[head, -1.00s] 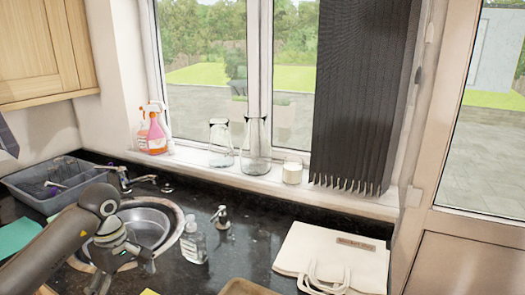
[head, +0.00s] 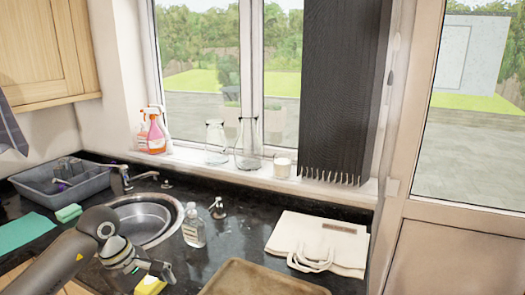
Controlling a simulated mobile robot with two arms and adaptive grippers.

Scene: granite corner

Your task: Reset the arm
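My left arm comes in from the lower left, and its gripper (head: 158,275) hangs low in front of the sink, above the front of the counter. A yellow item (head: 150,286) shows just below the gripper, partly hidden by it. I cannot tell whether they touch or whether the fingers are open. My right gripper is out of view.
The round steel sink (head: 150,221) is behind my arm. A soap bottle (head: 194,227), a brown tray (head: 262,280) and a cream bag (head: 318,245) are to the right. A grey dish tub (head: 82,192), green sponge (head: 68,212) and green cloth (head: 24,232) are left. Glass vessels line the sill.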

